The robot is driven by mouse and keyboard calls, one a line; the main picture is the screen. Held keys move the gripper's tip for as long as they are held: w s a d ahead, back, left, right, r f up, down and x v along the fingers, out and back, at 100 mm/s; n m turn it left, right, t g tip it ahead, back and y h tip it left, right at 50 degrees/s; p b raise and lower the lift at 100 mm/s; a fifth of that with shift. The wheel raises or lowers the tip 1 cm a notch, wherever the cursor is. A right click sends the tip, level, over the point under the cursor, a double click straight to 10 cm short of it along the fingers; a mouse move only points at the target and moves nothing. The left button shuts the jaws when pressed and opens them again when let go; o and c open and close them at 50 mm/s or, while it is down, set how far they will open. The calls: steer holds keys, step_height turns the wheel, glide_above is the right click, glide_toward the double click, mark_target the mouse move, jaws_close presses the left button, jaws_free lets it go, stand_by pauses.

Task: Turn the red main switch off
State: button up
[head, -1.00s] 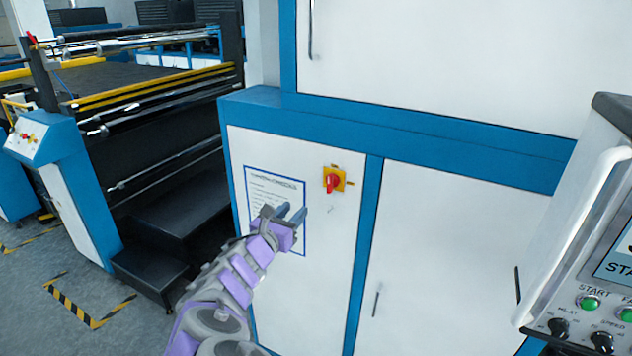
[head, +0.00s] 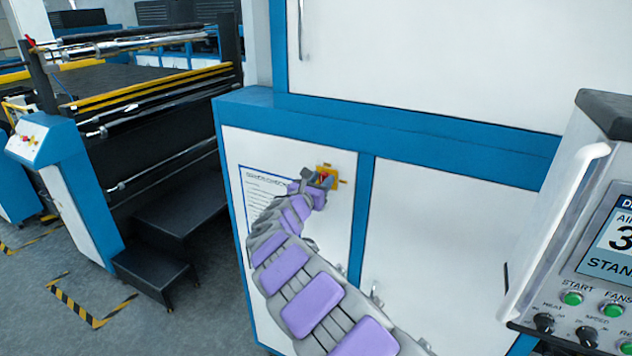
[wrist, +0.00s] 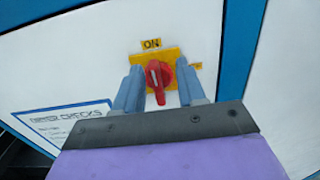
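The red main switch (wrist: 158,78) sits on a yellow plate (wrist: 172,53) on the white cabinet panel, with an ON label (wrist: 151,44) above it. In the wrist view its handle points roughly up and down, slightly tilted. My gripper (wrist: 159,84) is open, with one grey-blue finger on each side of the red handle. I cannot tell whether either finger touches it. In the head view the yellow plate (head: 334,174) shows partly behind my gripper (head: 322,180), which covers most of the switch.
A checklist sheet (wrist: 65,122) is on the panel left of the switch. A control console (head: 560,230) with a screen and green buttons stands at the right. Black steps (head: 155,270) and a roller machine (head: 140,85) are at the left.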

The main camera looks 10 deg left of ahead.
steer(key=shift+w+d+f, duration=0.35)
steer(key=shift+w+d, duration=0.2)
steer(key=shift+w, duration=0.05)
steer(key=shift+s+a+f, duration=0.1)
steer(key=shift+a, duration=0.8)
steer(key=shift+c, duration=0.3)
steer(key=shift+a, duration=0.35)
steer(key=shift+c, duration=1.6)
steer(key=shift+d, duration=0.6)
jaws_close()
steer(key=shift+s+a, duration=0.1)
steer(key=shift+a, duration=0.15)
